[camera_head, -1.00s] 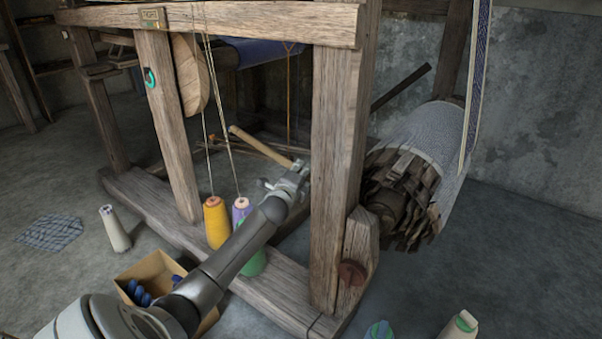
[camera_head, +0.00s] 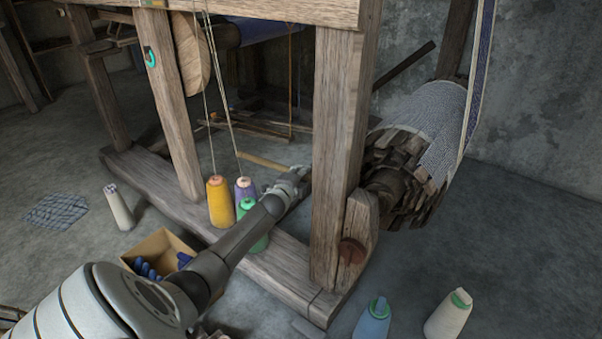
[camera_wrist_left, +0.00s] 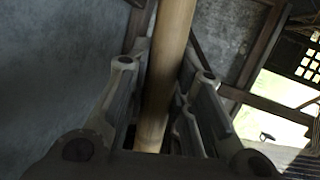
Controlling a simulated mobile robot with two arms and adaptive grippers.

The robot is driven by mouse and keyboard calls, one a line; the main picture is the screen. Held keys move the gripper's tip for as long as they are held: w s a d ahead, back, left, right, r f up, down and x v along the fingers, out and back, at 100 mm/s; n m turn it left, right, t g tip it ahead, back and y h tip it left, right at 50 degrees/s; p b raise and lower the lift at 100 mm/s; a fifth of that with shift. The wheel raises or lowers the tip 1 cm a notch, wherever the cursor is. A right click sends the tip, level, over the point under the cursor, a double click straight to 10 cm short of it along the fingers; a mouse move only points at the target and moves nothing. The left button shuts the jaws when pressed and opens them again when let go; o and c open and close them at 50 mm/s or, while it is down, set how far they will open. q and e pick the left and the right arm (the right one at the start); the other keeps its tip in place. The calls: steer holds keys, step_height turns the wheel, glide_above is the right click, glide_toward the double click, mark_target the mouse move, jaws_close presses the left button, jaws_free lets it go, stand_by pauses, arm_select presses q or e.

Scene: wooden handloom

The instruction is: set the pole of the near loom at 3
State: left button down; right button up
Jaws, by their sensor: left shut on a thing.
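The pole is a pale wooden rod (camera_head: 262,162) inside the near loom, low behind the front post. In the left wrist view the pole (camera_wrist_left: 168,70) runs between the fingers of my left gripper. My left gripper (camera_head: 297,178) reaches past the thread cones to the pole's right end and is shut on it; the fingers also show in the left wrist view (camera_wrist_left: 160,105). The near loom's wooden frame (camera_head: 340,130) stands around it. The post hides part of the area to the right of the gripper. No number marks can be read. My right gripper is not in view.
Yellow (camera_head: 221,203), purple (camera_head: 244,190) and green (camera_head: 253,228) cones stand close to my left arm. A cardboard box (camera_head: 160,248) sits below the arm. Blue (camera_head: 373,320) and cream (camera_head: 448,315) cones stand at front right. A cloth roll (camera_head: 425,120) is beyond the post.

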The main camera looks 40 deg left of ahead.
arm_select(q)
steer(key=c, duration=1.3)
jaws_free()
steer(key=shift+o, duration=0.2)
steer(key=v, duration=1.2)
steer(key=shift+f, duration=0.1)
